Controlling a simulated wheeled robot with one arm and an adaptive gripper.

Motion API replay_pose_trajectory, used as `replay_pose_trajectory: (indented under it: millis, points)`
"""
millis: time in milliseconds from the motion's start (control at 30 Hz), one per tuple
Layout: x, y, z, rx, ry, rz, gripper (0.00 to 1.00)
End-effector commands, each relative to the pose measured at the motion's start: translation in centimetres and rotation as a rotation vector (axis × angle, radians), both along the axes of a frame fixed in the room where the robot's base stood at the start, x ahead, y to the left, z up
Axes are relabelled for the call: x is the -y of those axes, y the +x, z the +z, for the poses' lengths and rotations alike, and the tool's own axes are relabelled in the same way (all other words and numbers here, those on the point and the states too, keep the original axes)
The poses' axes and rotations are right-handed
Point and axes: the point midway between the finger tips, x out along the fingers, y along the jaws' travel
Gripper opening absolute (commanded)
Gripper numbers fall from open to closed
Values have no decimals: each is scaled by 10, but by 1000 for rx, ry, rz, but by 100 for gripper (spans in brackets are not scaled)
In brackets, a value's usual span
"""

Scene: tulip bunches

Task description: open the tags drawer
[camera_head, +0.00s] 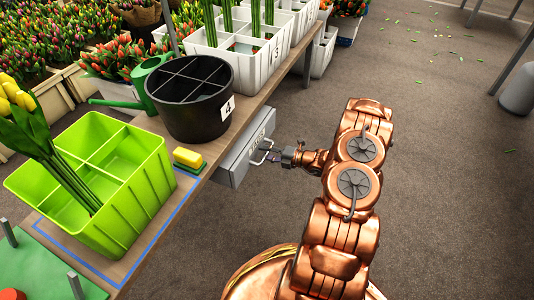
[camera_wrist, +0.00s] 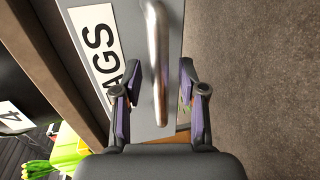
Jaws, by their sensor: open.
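The tags drawer (camera_head: 236,160) is a grey box front under the edge of the wooden table. Its white label (camera_wrist: 97,45) shows "AGS" in the wrist view, the rest cut off. A metal bar handle (camera_head: 264,146) stands out from the drawer front (camera_wrist: 138,75). My gripper (camera_head: 286,156) is at the handle, reaching in from the aisle side. In the wrist view my gripper (camera_wrist: 157,88) is open, with one finger on each side of the handle (camera_wrist: 158,60). I see no clear contact between fingers and handle.
On the table stand a black divided bucket (camera_head: 190,98) marked 4, a lime green crate (camera_head: 135,170), a yellow sponge (camera_head: 187,157) and a white crate (camera_head: 240,60).

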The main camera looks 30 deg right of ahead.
Motion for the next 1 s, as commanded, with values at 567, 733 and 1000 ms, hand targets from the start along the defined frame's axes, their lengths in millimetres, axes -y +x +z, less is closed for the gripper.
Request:
replay_pose_trajectory:
  millis: [567, 733, 1000]
  points:
    - [0, 0, 0, 0, 0, 1, 0]
    - [0, 0, 0, 0, 0, 1, 0]
    - [-1, -1, 0, -1, 0, 2, 0]
